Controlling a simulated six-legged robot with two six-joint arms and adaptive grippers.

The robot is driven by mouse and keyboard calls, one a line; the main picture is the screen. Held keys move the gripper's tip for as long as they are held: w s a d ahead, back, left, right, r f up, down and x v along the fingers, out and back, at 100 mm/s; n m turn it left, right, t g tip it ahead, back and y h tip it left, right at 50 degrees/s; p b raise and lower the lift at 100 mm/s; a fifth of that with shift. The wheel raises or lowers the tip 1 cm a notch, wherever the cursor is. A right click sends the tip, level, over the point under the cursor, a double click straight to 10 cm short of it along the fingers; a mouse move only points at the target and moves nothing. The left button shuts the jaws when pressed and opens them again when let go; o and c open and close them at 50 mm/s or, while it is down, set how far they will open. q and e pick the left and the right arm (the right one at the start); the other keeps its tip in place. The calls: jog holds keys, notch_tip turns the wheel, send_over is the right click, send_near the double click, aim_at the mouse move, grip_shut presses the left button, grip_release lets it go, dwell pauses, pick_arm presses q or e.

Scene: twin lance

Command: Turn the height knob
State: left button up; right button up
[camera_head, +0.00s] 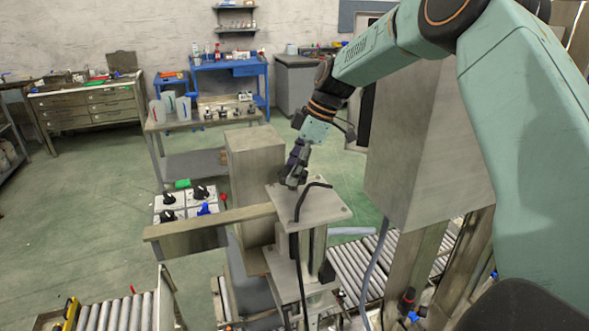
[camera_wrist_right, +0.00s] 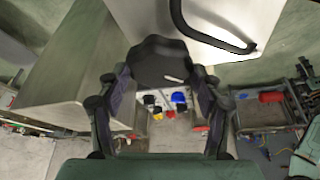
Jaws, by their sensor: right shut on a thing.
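The black faceted height knob (camera_wrist_right: 160,57) with a short white mark shows in the right wrist view, between the two fingers of my right gripper (camera_wrist_right: 161,74). My right gripper is shut on it. In the head view the right gripper (camera_head: 294,176) reaches down to the back left part of a grey metal plate (camera_head: 318,205) on top of a post. The knob is mostly hidden there by the fingers. My left gripper is not in view.
A bent black rod (camera_head: 301,200) rises over the plate, close to the gripper. A tall grey box (camera_head: 254,180) stands behind, and a flat beam (camera_head: 205,222) extends left. A control panel (camera_head: 182,203) with black knobs is beyond it. Roller conveyors (camera_head: 352,265) lie below.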

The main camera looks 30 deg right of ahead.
jog(key=n, duration=0.1)
jog(key=n+g, duration=0.1)
jog(key=n, duration=0.1)
jog(key=n+g, duration=0.1)
jog(key=shift+f+n, duration=0.25)
jog(key=shift+n, duration=0.05)
jog(key=n+g+p, duration=0.1)
jog(key=n, duration=0.2)
jog(key=shift+y, duration=0.3)
jog(key=shift+n+g+p, duration=0.45)
jog(key=shift+n+g, duration=0.15)
jog(key=shift+n, duration=0.9)
jog(key=o, duration=0.9)
jog(key=shift+a, duration=0.1)
jog(key=shift+c, duration=0.2)
jog(key=shift+o, duration=1.4)
jog(key=shift+w, duration=0.1)
jog(key=shift+r, duration=0.1)
jog(key=shift+r, duration=0.1)
